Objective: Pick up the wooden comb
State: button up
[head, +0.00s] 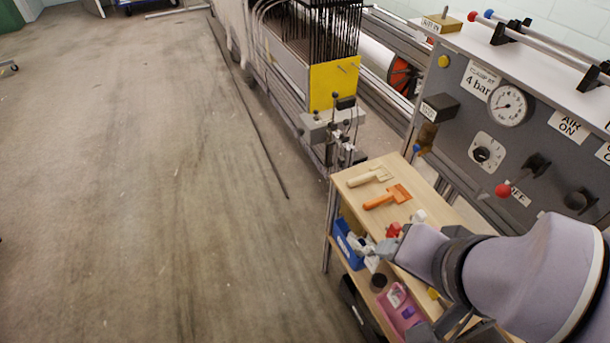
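The pale wooden comb (370,176) lies flat near the far end of the wooden cart top (352,196), its teeth pointing right. An orange comb-like tool (387,197) lies just nearer than it. My gripper (372,249) is at the left edge of the cart top, nearer to the camera than both tools and apart from the wooden comb. Its fingers are small and overlap the clutter behind them, so I cannot tell whether they are open or shut.
Small red (394,230) and white (419,216) items lie near my gripper. A blue bin (346,243) and a pink tray (407,313) sit on the cart's lower shelf. A grey gauge panel (452,125) stands behind at right. Open floor (180,200) is at left.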

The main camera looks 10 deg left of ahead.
aim_at(376, 173)
jog(key=i+j+z, duration=0.35)
jog(key=j, duration=0.25)
jog(key=i+j+z, duration=0.15)
jog(key=i+j, duration=0.15)
jog(key=i+j+z, duration=0.2)
jog(key=j, duration=0.2)
